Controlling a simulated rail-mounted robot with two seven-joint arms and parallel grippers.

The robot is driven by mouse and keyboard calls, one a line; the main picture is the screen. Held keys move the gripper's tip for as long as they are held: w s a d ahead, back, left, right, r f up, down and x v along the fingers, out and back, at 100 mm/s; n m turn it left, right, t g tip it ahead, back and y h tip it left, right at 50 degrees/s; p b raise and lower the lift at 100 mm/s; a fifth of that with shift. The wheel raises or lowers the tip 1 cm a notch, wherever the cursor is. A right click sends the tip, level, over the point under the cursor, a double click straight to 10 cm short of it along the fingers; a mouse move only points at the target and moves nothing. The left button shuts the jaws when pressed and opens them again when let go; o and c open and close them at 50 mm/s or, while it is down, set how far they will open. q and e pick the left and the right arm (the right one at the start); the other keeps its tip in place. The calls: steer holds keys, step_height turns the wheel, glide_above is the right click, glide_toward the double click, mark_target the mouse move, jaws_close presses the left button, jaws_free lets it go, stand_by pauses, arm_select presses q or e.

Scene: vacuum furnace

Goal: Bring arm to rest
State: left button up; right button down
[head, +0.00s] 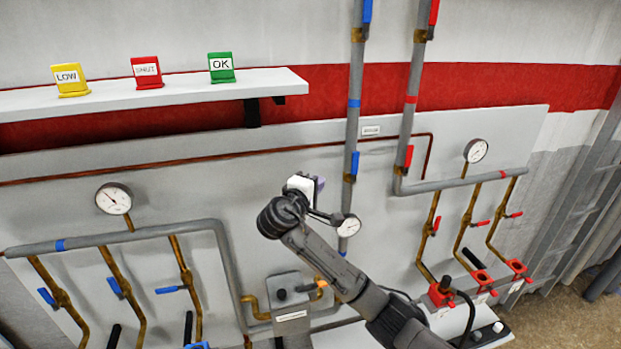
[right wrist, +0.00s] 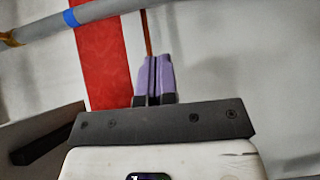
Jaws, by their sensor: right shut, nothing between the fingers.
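My right arm reaches up from the lower right in the head view, in front of the grey pipe panel (head: 330,165). Its gripper (head: 320,184) is near the middle of the panel, left of the central vertical pipe (head: 352,110). In the right wrist view the purple fingers (right wrist: 154,80) are together with nothing between them. Behind them are a red band, a grey pipe with a blue ring and a thin copper pipe. My left gripper is not in view.
A white shelf (head: 160,92) at upper left holds a yellow LOW sign (head: 70,80), a red sign (head: 147,72) and a green OK sign (head: 221,67). Gauges (head: 114,198) and pipes with blue and red valve handles line the panel. Floor shows at lower right.

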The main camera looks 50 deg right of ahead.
steer(key=shift+a, duration=0.3)
